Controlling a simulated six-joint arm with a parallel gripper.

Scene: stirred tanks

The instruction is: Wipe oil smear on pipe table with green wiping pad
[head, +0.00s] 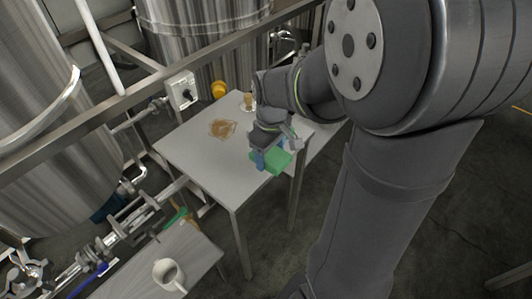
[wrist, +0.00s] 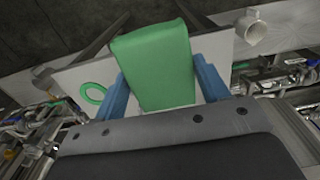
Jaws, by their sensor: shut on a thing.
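The green wiping pad (head: 270,161) is held in my gripper (head: 271,157) near the right edge of the pipe table (head: 195,160). In the wrist view the pad (wrist: 155,65) sits between the two blue fingers of my gripper (wrist: 163,82). The gripper is shut on it. Whether the pad touches the tabletop I cannot tell. A brown oil smear (head: 222,128) lies on the table, to the left of and behind the pad. The smear does not show in the wrist view.
A small tan-topped item (head: 248,101) stands at the table's back edge, near a yellow object (head: 218,89). A white mug (head: 168,273) stands on a nearer table (head: 205,252). The pipe table's front left is clear.

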